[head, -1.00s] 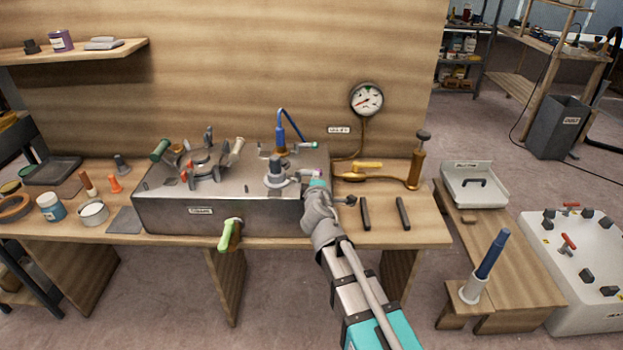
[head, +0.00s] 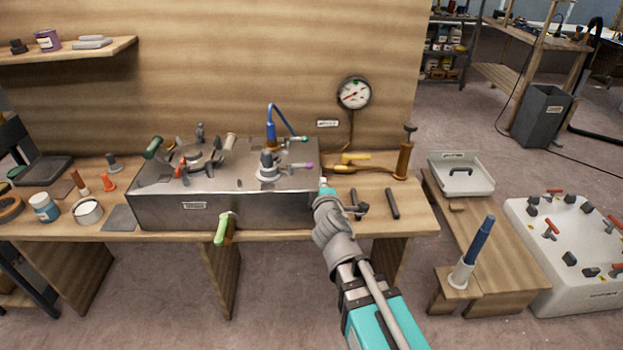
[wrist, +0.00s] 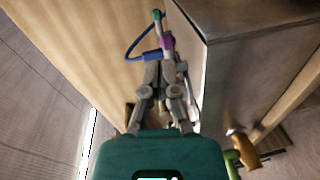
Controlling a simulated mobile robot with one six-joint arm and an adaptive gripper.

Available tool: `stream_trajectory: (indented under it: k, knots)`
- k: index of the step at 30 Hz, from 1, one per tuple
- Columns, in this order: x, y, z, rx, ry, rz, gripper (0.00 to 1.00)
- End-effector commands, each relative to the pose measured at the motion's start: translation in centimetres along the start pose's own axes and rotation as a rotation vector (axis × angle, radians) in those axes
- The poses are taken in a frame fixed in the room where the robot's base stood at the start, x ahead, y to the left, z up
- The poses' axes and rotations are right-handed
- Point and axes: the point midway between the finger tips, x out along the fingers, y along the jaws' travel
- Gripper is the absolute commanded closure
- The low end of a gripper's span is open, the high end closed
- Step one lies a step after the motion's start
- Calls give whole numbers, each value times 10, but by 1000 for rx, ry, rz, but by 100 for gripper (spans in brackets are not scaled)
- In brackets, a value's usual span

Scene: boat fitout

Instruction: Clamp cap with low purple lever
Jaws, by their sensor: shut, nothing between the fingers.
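The cap is a dark grey knob on a pale round base (head: 267,167), on top of the grey metal box near its right end. Its low lever with a purple tip (head: 309,166) points right, over the box's right end. The purple tip also shows in the wrist view (wrist: 167,42), just beyond the fingers. My gripper (head: 323,182) is at the box's right end, right of and nearer than the purple tip; the wrist view shows its fingers (wrist: 166,70) shut and empty. Contact with the lever cannot be told. My arm hides most of the fingers in the head view.
The grey box (head: 260,208) carries a taller fitting with a blue hose (head: 270,132) and green-tipped lever (head: 303,139) behind the cap. A green handle (head: 222,228) sticks out in front.

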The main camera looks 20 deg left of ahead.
Motion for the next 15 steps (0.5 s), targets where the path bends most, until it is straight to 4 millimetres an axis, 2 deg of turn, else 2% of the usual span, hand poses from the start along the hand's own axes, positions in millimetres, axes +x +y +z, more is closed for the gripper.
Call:
stream_trajectory:
  k: [1, 7, 15]
  knots:
    - [-7, 2, 8, 1, -2, 0, 100]
    - [-19, 6, 24, 1, -1, 0, 100]
    - [-22, 7, 32, -1, -2, 1, 100]
